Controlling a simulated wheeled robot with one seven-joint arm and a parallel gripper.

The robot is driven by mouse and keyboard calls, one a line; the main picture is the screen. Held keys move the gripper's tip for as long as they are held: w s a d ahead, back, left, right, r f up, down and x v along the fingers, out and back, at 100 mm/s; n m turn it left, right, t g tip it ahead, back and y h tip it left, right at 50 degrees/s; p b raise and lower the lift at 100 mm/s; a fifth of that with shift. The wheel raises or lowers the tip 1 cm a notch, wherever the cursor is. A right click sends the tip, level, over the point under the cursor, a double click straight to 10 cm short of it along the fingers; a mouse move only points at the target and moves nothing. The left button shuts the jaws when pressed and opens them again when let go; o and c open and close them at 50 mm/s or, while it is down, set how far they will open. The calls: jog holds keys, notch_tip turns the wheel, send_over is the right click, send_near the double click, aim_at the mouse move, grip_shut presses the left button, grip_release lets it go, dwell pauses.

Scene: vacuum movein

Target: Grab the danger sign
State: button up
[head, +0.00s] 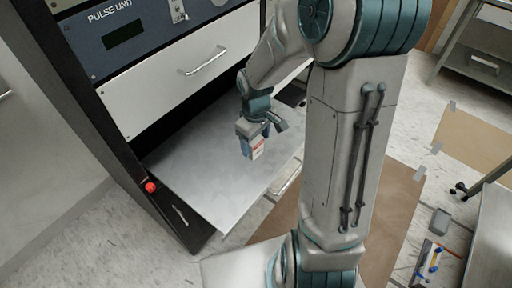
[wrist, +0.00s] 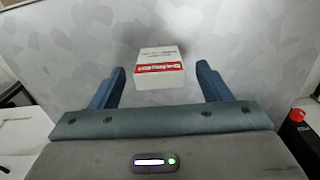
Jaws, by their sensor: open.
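The danger sign is a small white block with a red band of white lettering. In the wrist view the danger sign (wrist: 160,68) lies between the fingertips of my gripper (wrist: 160,75), with a visible gap on each side. In the head view my gripper (head: 253,146) points down over the metal shelf, with the white and red sign (head: 258,149) showing at its fingers. My gripper is open. The fingers partly hide the sign in the head view, and I cannot tell whether it touches the shelf.
The bare metal shelf (head: 205,178) sticks out of the dark cabinet frame, below a white drawer front (head: 185,75). A red button (head: 150,187) is on the frame's left post. At right, a grey bench (head: 490,245) and small tools (head: 430,258) are on the floor side.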

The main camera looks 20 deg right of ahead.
aim_at(256, 148)
jog(key=shift+f, duration=2)
jog(key=c, duration=1.1)
jog(key=shift+o, duration=0.2)
jog(key=shift+r, duration=0.1)
